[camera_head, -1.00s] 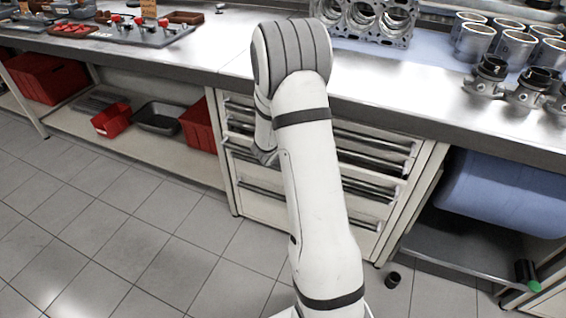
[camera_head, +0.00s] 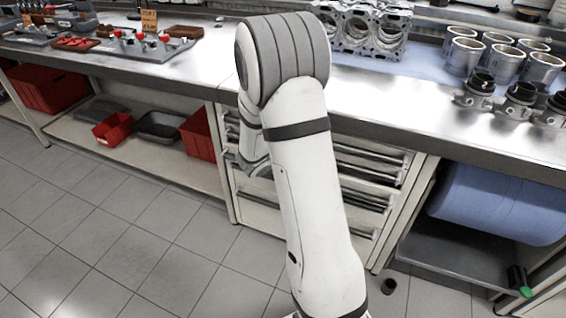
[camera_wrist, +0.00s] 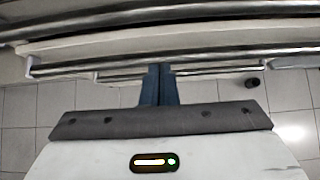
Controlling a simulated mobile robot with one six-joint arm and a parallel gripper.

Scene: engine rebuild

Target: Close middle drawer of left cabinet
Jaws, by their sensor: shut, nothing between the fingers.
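The drawer cabinet (camera_head: 408,200) is white with long metal bar handles and stands under the workbench, seen behind my arm in the head view. My arm covers its middle, so I cannot tell there how far the middle drawer stands out. In the wrist view, long metal handles and pale drawer edges (camera_wrist: 235,31) run across the top. The gripper is hidden in the head view.
The steel workbench (camera_head: 370,100) carries an engine block (camera_head: 370,30), metal cylinders (camera_head: 500,62) and pistons (camera_head: 520,100). Red bins (camera_head: 113,128) and a grey tray (camera_head: 160,125) sit on the lower left shelf. A blue roll (camera_head: 500,205) is at right. A small dark cylinder (camera_head: 388,286) stands on the floor.

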